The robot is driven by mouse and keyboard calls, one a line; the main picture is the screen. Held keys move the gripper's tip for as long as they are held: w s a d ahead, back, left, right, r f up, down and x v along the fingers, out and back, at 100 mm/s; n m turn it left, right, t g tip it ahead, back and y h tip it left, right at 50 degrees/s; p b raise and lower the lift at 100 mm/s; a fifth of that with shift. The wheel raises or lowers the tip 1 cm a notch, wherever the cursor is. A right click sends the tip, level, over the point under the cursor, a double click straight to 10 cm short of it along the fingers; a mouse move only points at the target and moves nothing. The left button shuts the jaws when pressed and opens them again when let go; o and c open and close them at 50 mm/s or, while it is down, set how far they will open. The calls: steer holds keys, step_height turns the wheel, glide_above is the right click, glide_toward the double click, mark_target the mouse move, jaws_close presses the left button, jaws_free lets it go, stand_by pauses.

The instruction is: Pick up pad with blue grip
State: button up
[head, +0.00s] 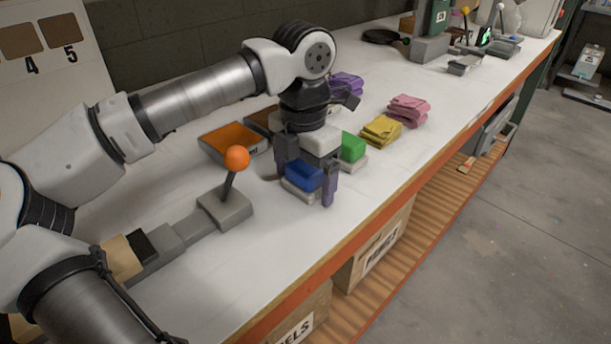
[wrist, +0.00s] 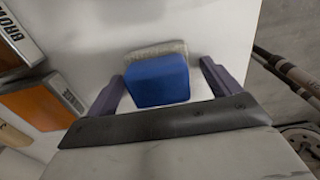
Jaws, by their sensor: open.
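The pad with the blue grip (head: 304,176) sits on the white bench top, its pale base (head: 299,193) showing below the blue block. In the wrist view the blue grip (wrist: 157,80) lies between my two fingers, with the pale pad base (wrist: 158,49) beyond it. My gripper (head: 304,186) points down over the pad, one finger on each side. It is open, and in the wrist view (wrist: 163,85) gaps show between the fingers and the blue grip. A pad with a green grip (head: 352,147) stands just to the right, behind my gripper.
An orange-topped box (head: 235,139) lies left of my gripper. A lever with an orange ball (head: 237,158) stands nearer. Yellow cloths (head: 381,131), pink cloths (head: 408,110) and purple cloths (head: 346,84) lie beyond. The bench's orange front edge (head: 345,225) is close; bare bench lies between.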

mark_target(304, 166)
steer(key=c, duration=1.1)
steer(key=shift+o, duration=0.2)
step_height(304, 166, up, 20)
steer(key=shift+r+p, duration=0.1)
steer(key=shift+p, duration=0.6)
